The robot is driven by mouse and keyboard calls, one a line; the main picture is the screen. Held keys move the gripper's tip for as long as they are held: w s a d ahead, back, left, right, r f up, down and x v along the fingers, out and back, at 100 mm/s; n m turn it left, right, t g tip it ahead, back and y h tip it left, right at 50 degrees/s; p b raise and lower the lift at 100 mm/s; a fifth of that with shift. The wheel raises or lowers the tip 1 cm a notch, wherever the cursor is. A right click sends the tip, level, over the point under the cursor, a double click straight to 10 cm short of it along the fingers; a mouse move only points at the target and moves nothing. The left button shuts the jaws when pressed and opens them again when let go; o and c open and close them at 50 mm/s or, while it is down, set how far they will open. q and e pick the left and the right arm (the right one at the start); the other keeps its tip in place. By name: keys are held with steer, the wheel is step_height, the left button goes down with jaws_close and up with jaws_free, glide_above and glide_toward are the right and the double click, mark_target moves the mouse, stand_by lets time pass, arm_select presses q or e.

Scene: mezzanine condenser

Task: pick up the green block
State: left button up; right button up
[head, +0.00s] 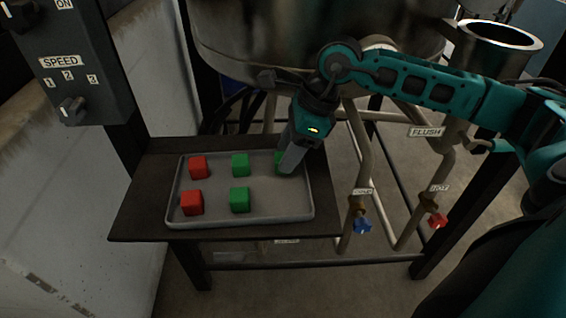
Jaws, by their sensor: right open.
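Three green blocks are on the grey tray (270,216). One green block (240,164) is at the back middle and another green block (240,200) is at the front middle. A third green block (279,158) is at the back right, partly hidden by my right gripper (287,168). My right gripper reaches down over this block from the upper right and is open. I cannot tell whether its fingers are around the block or beside it. My left gripper is not in view.
Two red blocks, one at the back (198,167) and one at the front (191,203), sit on the tray's left side. The dark table (142,205) holds the tray. A metal vessel (300,35) and pipes stand behind. A control box (70,65) is at left.

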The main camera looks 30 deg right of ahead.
steer(key=shift+w+a+f, duration=0.15)
steer(key=shift+a+f, duration=0.05)
steer(key=shift+f, duration=0.4)
steer(key=c, duration=0.7)
steer(key=shift+c, duration=0.2)
steer(key=shift+r, duration=0.1)
step_height(320, 180, up, 10)
steer(key=p, duration=0.1)
